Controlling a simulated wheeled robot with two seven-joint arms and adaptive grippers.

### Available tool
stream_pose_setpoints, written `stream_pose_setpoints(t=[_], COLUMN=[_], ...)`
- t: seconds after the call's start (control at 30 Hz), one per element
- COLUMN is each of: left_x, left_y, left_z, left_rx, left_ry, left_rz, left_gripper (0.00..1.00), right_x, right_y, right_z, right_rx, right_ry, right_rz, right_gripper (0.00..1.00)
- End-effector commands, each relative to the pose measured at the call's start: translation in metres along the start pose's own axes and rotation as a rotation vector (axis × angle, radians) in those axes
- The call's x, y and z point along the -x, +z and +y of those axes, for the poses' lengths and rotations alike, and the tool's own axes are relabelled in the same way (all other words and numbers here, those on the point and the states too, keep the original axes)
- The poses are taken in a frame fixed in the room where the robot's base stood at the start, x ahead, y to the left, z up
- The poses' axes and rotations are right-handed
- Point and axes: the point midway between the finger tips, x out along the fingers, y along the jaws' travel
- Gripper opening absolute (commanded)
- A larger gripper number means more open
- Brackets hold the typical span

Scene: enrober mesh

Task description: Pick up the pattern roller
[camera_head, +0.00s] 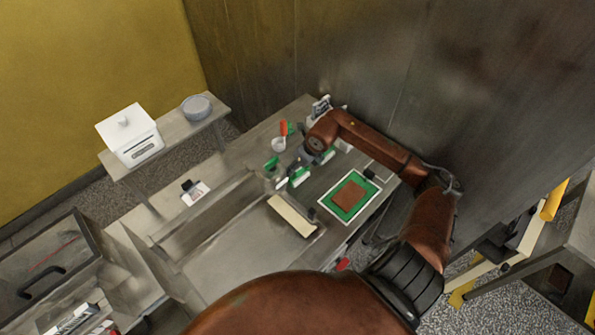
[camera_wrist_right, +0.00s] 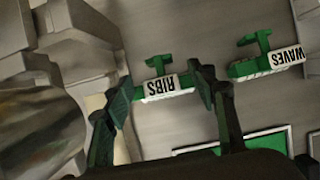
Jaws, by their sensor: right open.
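Two green pieces with T-shaped tops and white labels show in the right wrist view, one marked RIBS (camera_wrist_right: 160,87) and one marked WAVES (camera_wrist_right: 268,63). I cannot tell whether these are pattern rollers or their holders. My right gripper (camera_wrist_right: 165,92) is open, with the RIBS piece showing between its two fingers; contact cannot be made out. In the head view my right arm reaches over the bench, and its gripper (camera_head: 299,160) is small and partly hidden among the green pieces (camera_head: 299,176). My left gripper is not in view.
A white-edged green mat with a brown square (camera_head: 348,196) lies right of the green pieces. A cream bar (camera_head: 291,215) lies in front. A small white bowl (camera_head: 278,145) and an orange-handled tool (camera_head: 284,128) are behind.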

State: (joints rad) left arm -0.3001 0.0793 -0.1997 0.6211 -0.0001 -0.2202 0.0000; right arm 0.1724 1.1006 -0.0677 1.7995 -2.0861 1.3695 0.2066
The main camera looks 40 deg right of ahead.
Motion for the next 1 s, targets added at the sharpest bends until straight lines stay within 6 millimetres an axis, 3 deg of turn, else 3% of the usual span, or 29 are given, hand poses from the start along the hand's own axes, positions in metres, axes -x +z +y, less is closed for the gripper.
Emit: stream_pose_setpoints(t=[0.33,1.0], left_x=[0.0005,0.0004], left_y=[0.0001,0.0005], left_z=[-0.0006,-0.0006], left_rx=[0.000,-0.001], left_ry=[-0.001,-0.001], left_rz=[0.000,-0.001], left_gripper=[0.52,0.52], right_x=[-0.0099,-0.0099], right_y=[-0.0013,-0.0015], right_z=[-0.0006,-0.0006], right_rx=[-0.001,-0.001], right_ry=[-0.001,-0.001], right_rz=[0.001,0.001], right_gripper=[0.52,0.06])
